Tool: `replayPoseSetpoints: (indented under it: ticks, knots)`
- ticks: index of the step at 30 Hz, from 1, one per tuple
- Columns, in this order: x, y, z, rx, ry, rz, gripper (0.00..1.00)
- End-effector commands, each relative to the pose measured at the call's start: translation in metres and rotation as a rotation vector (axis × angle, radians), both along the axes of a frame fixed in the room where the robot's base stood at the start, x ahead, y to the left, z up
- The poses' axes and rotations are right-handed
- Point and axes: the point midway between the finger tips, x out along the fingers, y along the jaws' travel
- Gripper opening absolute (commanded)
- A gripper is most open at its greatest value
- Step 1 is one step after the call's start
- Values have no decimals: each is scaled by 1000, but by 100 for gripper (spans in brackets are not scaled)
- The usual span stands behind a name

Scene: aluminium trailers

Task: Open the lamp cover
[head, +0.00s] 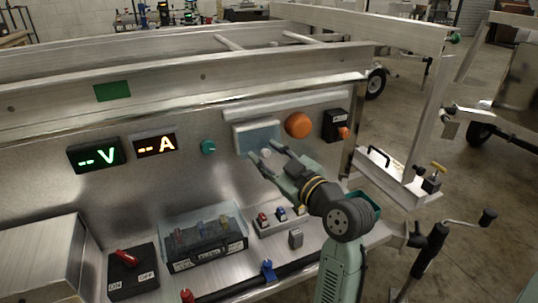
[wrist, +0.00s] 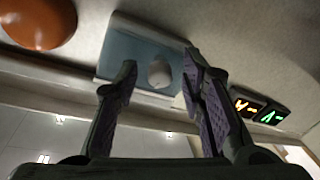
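The lamp cover (head: 256,134) is a pale blue rectangular panel with a light frame on the upright metal wall. It also shows in the wrist view (wrist: 125,45). A round whitish knob or bulb (wrist: 159,74) sits at its lower part; I cannot tell whether it is on or behind the panel. The cover appears closed against the wall. My gripper (head: 267,151) is in front of the cover's lower part. In the wrist view my gripper (wrist: 160,68) is open, with one finger on each side of the round piece. Contact cannot be told.
An orange dome (head: 298,125) and a black switch box (head: 336,125) are right of the cover. A teal knob (head: 208,147) and the A display (head: 155,144) are left. Below stand a clear-lidded box (head: 204,240) and a small switch block (head: 280,217).

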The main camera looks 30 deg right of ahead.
Motion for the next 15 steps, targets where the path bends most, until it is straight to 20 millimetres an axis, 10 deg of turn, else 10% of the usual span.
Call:
replayPoseSetpoints:
  ticks: [15]
  knots:
    - [0,0,0,0,0,0,0]
